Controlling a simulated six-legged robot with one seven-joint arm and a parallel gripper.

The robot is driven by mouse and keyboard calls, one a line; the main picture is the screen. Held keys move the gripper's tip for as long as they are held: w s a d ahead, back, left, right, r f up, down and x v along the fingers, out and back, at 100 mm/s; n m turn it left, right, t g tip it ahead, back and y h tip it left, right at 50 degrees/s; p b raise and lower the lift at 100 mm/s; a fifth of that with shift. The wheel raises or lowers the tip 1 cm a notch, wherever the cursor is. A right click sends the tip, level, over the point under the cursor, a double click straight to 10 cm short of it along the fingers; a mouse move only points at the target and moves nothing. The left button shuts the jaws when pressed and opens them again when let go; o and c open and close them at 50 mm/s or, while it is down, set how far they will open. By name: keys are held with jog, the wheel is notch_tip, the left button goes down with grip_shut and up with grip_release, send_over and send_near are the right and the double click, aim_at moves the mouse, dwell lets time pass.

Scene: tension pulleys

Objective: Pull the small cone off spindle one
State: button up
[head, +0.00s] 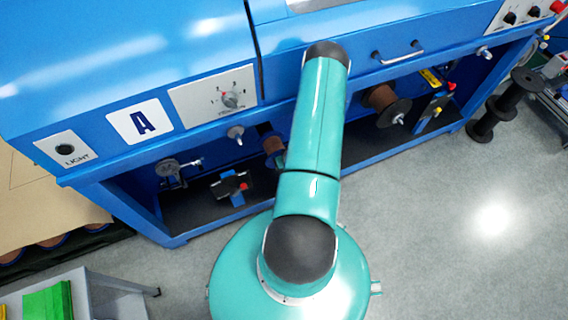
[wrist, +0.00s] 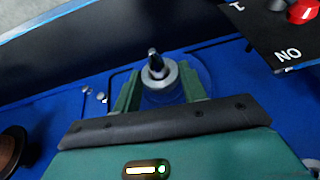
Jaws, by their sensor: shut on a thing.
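In the wrist view, my gripper (wrist: 157,88) has its two green fingers on either side of a small silvery cone (wrist: 163,80). It is shut on the cone. The dark end of a spindle (wrist: 154,62) sticks out through the middle of the cone, so the cone is around the spindle. The contact between fingertips and cone is partly hidden by the gripper body. In the head view, my arm reaches into the blue machine's lower bay and my gripper is hidden behind it.
A dark panel (wrist: 285,45) with a red button is close at the upper right of the wrist view. A brown spool (wrist: 10,150) is at the lower left. In the head view, another spool (head: 383,98) sits right of my arm. Grey floor (head: 430,220) in front is clear.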

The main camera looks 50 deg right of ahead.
jog(key=shift+s+a, duration=0.45)
jog(key=shift+s, duration=0.35)
jog(key=shift+s+a, duration=0.45)
jog(key=shift+s, duration=0.3)
dwell(1.0)
jog(key=shift+s+a, duration=0.45)
jog(key=shift+s, duration=0.3)
jog(key=shift+s+a, duration=0.45)
jog(key=shift+s, duration=0.25)
jog(key=shift+s+a, duration=0.25)
jog(key=shift+s, duration=0.15)
jog(key=shift+s, duration=0.1)
jog(key=shift+s+a, duration=0.5)
jog(key=shift+s, duration=0.35)
jog(key=shift+s+a, duration=0.5)
jog(key=shift+s, duration=0.3)
jog(key=shift+s, duration=0.1)
